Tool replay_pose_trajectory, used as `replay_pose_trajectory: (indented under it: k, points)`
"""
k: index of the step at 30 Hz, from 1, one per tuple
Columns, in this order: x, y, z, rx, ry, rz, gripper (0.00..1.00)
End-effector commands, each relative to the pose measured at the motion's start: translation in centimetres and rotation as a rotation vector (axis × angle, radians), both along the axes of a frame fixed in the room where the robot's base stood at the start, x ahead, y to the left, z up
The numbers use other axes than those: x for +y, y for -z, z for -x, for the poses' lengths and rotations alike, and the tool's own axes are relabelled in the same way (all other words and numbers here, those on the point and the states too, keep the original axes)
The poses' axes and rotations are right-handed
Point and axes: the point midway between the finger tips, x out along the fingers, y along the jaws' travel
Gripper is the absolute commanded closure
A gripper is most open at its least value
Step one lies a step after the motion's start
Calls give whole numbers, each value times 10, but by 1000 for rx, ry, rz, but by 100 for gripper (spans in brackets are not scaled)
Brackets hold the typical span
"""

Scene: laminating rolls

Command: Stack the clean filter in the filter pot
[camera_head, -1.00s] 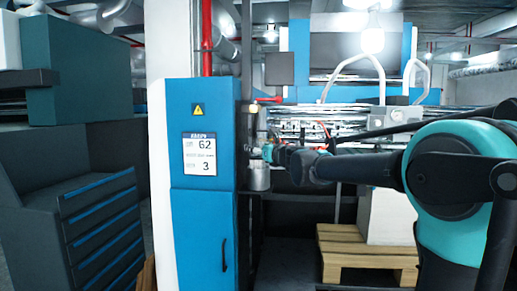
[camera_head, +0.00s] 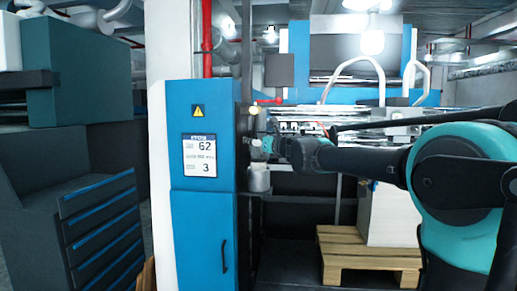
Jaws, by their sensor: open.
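A small grey cylindrical pot (camera_head: 258,180), which looks like the filter pot, is mounted low on the right side of the blue cabinet. My arm reaches in from the right. My gripper (camera_head: 262,147) is small in the view, just above the pot and close to the cabinet's side. It is open, but its fingers are hard to make out. I cannot make out the clean filter, and the inside of the pot does not show.
The blue cabinet (camera_head: 203,230) with a white label stands directly left of my gripper. Machine rolls (camera_head: 330,128) run behind my arm. A wooden pallet (camera_head: 350,262) with a white block is below. A dark drawer unit (camera_head: 100,225) stands at the left.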

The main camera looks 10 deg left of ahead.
Motion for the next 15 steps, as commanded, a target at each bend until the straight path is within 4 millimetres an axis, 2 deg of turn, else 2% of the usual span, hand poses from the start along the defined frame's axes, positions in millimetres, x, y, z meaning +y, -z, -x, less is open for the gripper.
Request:
replay_pose_trajectory:
  k: [7, 15]
  points:
    - [0, -30, 0, 0, 0, 0, 23]
    - [0, -35, 0, 0, 0, 0, 23]
